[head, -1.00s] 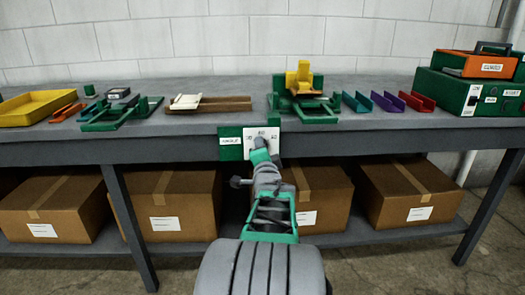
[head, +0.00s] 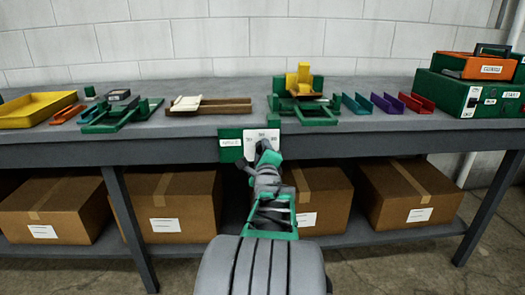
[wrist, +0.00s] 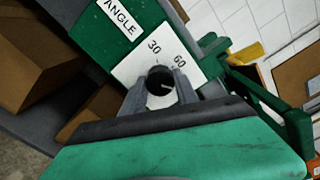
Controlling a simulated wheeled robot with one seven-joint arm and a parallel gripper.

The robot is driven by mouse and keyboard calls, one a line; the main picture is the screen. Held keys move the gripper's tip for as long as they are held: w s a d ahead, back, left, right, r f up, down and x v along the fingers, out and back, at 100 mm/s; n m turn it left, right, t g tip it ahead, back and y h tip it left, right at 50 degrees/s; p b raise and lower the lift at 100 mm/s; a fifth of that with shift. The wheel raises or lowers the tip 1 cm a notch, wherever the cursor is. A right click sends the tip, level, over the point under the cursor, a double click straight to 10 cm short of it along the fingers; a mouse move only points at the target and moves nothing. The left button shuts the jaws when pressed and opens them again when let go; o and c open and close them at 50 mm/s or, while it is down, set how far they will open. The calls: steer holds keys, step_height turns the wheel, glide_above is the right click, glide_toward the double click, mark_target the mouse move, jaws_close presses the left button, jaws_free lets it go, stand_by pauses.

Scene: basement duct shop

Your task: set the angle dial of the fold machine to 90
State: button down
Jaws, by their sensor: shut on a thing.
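The fold machine (head: 303,85), green with a yellow block, stands on the bench. Below it, on the bench's front edge, is a white dial plate (head: 252,140) beside a green plate labelled ANGLE (wrist: 115,30). In the wrist view, the black round dial (wrist: 159,75) sits on the white plate, with 30 and 60 readable. A short pale mark shows on the knob's lower right, but its exact setting is unclear. No 90 is readable in the wrist view. My gripper (wrist: 160,87) is shut on the dial, one grey finger on each side. My gripper (head: 265,151) hides the dial in the head view.
The bench (head: 210,130) carries a yellow tray (head: 38,118), coloured channel pieces (head: 386,104) and a green box (head: 450,92) at right. Cardboard boxes (head: 180,190) fill the shelf below, behind my arm.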

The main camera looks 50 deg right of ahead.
steer(key=shift+m, duration=0.5)
steer(key=c, duration=0.9)
jaws_free()
steer(key=shift+a, duration=0.1)
steer(key=p+v, duration=0.1)
steer(key=v, duration=0.6)
steer(key=shift+s+a+p, duration=0.2)
steer(key=shift+p, duration=0.15)
